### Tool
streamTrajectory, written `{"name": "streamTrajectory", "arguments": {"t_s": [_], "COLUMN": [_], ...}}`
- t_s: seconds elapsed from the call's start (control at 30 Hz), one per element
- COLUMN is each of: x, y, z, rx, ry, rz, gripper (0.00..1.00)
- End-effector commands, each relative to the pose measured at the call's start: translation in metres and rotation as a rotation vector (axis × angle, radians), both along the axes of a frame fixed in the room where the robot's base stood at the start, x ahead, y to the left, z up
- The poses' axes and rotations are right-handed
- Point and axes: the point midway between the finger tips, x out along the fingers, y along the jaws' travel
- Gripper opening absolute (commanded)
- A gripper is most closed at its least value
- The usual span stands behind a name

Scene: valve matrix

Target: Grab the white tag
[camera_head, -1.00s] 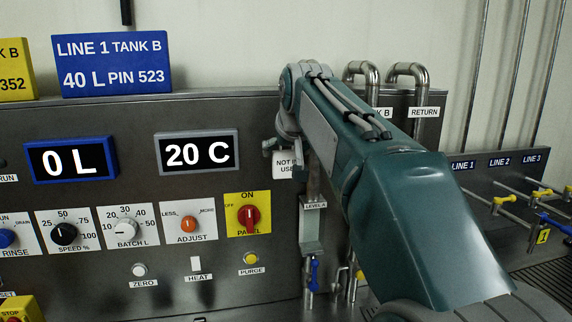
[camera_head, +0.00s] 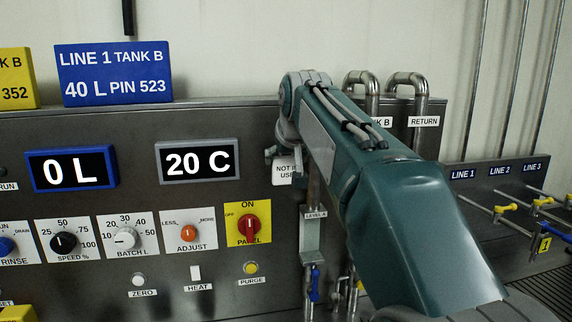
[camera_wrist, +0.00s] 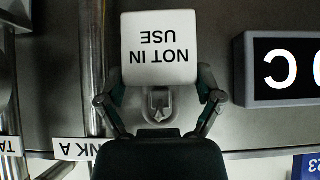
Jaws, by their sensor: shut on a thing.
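The white tag (camera_head: 285,170) reads "NOT IN USE" and stands against the metal panel, below my arm's wrist in the head view. In the wrist view the tag (camera_wrist: 160,50) appears upside down and sits between the fingers of my gripper (camera_wrist: 161,88). The fingers are shut on its two side edges near its lower part in that view. In the head view my gripper (camera_head: 272,155) is mostly hidden behind my arm. A grey fitting (camera_wrist: 160,103) shows on the panel between the fingers; I cannot tell whether the tag touches it.
A "20 C" display (camera_head: 197,160) is left of the tag, with a red panel switch (camera_head: 249,222) below. A sight gauge marked "LEVEL A" (camera_head: 315,216) stands under my arm. Bent pipes (camera_head: 408,85) are behind it. Valves with yellow and blue handles (camera_head: 545,203) are at the right.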

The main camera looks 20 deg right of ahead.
Motion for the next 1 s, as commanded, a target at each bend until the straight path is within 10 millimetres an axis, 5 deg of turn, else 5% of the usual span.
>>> {"name": "streamTrajectory", "arguments": {"t_s": [0.37,1.0], "x": [-0.035,-0.163], "y": [0.007,0.033], "z": [0.008,0.008], "rx": [0.000,0.000], "ry": [-0.002,-0.002], "rz": [0.000,0.000], "gripper": [0.52,0.52]}}
